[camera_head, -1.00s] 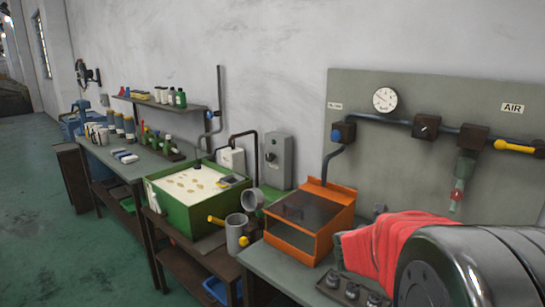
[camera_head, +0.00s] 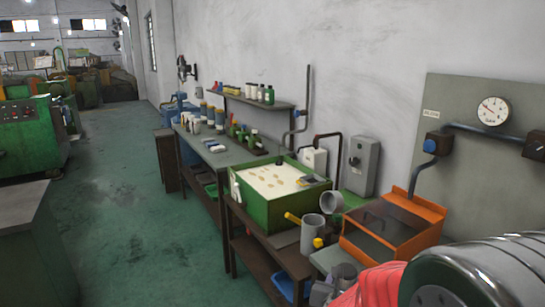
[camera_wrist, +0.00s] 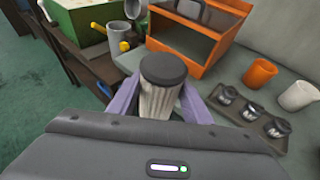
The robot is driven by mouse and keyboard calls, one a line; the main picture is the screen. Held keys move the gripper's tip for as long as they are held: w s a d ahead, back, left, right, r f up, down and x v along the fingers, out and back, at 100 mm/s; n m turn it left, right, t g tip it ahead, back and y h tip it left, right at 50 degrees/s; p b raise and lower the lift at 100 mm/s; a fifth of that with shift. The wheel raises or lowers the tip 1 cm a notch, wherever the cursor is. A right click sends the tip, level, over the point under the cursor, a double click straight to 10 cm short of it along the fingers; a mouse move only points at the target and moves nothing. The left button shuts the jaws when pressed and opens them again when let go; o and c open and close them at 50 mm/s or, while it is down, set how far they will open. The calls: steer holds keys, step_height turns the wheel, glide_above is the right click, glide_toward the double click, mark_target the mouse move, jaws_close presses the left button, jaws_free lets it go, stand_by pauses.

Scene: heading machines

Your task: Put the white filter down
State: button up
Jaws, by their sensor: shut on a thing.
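The white filter (camera_wrist: 158,103) is a pale pleated cylinder with a dark round cap, upright in the middle of the wrist view. My gripper (camera_wrist: 160,104) is shut on it, with one pale purple finger on each side. The filter is above or at the grey bench top, in front of the orange bin; I cannot tell if its base touches, as my wrist housing hides it.
The orange bin (camera_head: 395,225) stands on the bench, left of it the green tank (camera_head: 268,203) and a grey cylinder (camera_head: 312,236). On the right of the wrist view are a tray (camera_wrist: 235,118) of small jars, an orange cup (camera_wrist: 260,73) and a white cup (camera_wrist: 297,96). Bench between is clear.

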steer(key=shift+n+y, duration=0.5)
steer(key=a, duration=0.2)
steer(key=a+f, duration=0.1)
steer(key=a, duration=0.1)
steer(key=shift+s+f, duration=0.15)
steer(key=shift+s, duration=0.05)
steer(key=w+r, duration=0.7)
steer(key=r, duration=0.4)
steer(key=shift+w, duration=0.2)
steer(key=shift+a, duration=0.1)
